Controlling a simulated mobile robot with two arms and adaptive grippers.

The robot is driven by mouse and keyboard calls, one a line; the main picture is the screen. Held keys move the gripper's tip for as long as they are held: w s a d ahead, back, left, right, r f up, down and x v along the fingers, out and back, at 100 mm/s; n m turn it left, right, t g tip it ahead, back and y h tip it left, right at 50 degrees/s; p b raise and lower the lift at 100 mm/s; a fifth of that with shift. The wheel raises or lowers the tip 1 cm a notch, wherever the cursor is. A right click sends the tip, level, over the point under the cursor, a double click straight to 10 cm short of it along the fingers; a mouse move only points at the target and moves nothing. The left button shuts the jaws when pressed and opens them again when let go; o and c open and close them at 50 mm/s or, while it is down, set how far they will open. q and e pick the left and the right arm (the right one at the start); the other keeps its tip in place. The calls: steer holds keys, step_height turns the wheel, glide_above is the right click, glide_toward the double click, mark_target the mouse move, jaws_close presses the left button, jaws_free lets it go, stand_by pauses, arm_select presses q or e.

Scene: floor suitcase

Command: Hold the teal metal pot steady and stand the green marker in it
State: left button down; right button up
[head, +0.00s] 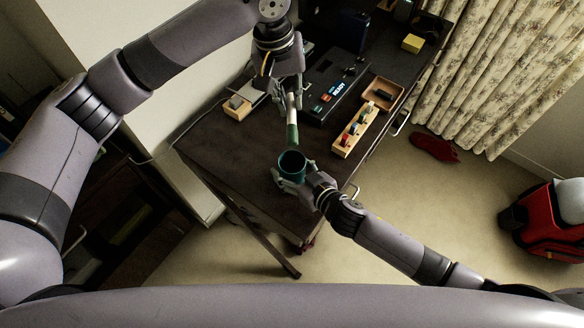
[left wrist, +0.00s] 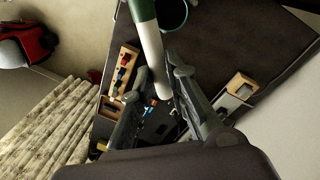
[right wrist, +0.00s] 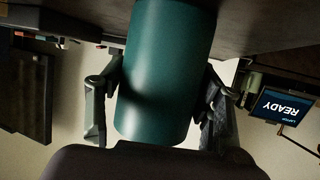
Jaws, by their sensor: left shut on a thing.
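The teal metal pot (head: 292,163) stands upright near the front of the dark desk, its round opening showing. My right gripper (head: 286,180) is around the pot's lower side. In the right wrist view the pot (right wrist: 165,75) fills the space between the two fingers (right wrist: 160,100); whether both press on it is hard to tell. My left gripper (head: 291,97) is shut on the marker (head: 292,133), which has a white part and a green end. The marker hangs nearly upright, green end down, just above the pot's back rim. The left wrist view shows the marker (left wrist: 152,50) between the fingers.
On the dark desk (head: 225,150), a wooden rack (head: 344,146) with coloured pieces stands right of the pot. The desk left of the pot is clear.

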steer(key=c, duration=0.8)
arm_select(q)
steer(key=shift+f, duration=6.5)
steer(key=c, duration=1.5)
jaws_free()
steer(key=shift+r, duration=0.15)
steer(key=r, duration=0.4)
steer(key=a+r, duration=0.1)
steer(key=r, duration=0.2)
steer(key=a+r, duration=0.1)
steer(key=r, duration=0.3)
steer(key=shift+r, duration=0.3)
steer(key=shift+o, duration=0.2)
